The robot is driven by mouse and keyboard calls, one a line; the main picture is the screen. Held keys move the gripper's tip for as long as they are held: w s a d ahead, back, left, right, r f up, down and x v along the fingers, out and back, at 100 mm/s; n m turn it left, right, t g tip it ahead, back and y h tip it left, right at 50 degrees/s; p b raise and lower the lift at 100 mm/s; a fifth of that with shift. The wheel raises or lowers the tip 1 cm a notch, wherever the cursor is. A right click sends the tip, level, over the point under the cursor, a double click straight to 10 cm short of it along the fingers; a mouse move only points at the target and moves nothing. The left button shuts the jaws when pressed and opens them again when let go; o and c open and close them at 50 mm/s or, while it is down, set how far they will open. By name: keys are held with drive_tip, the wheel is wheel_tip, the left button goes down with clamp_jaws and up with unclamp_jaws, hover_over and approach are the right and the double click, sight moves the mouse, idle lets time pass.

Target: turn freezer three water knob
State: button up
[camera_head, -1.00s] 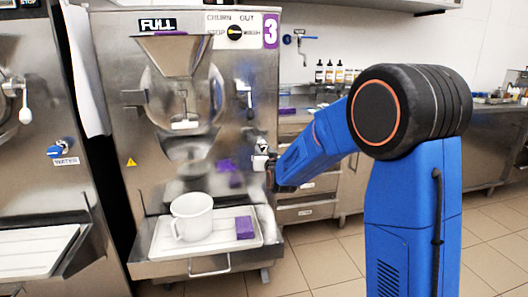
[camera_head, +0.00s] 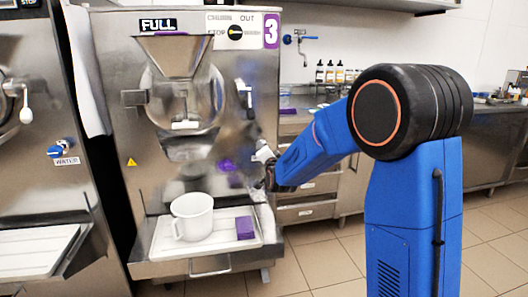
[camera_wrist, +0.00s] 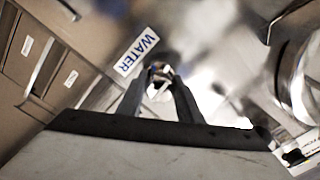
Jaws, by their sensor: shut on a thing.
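Freezer three (camera_head: 110,120) is the steel machine with a purple 3 sign (camera_head: 271,31) at its upper right. In the wrist view my gripper's two dark fingers (camera_wrist: 160,84) close on the small water knob (camera_wrist: 158,68), of which a bit of blue and white shows between the tips. The WATER label (camera_wrist: 136,51) is beside the fingertips, tilted in that view. In the head view my gripper and arm hide the knob.
A white jug (camera_head: 192,217) and a purple block (camera_head: 245,228) stand on the freezer's white tray (camera_head: 165,245). Another freezer on the left has its own blue water knob (camera_head: 56,151). Counter drawers (camera_head: 306,212) are behind my arm. Open floor lies in front.

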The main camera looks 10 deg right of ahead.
drive_tip(key=shift+m, duration=1)
drive_tip(key=o, duration=1)
drive_tip(key=s, duration=1.7)
drive_tip(key=shift+s, duration=0.2)
drive_tip(key=shift+s, duration=0.1)
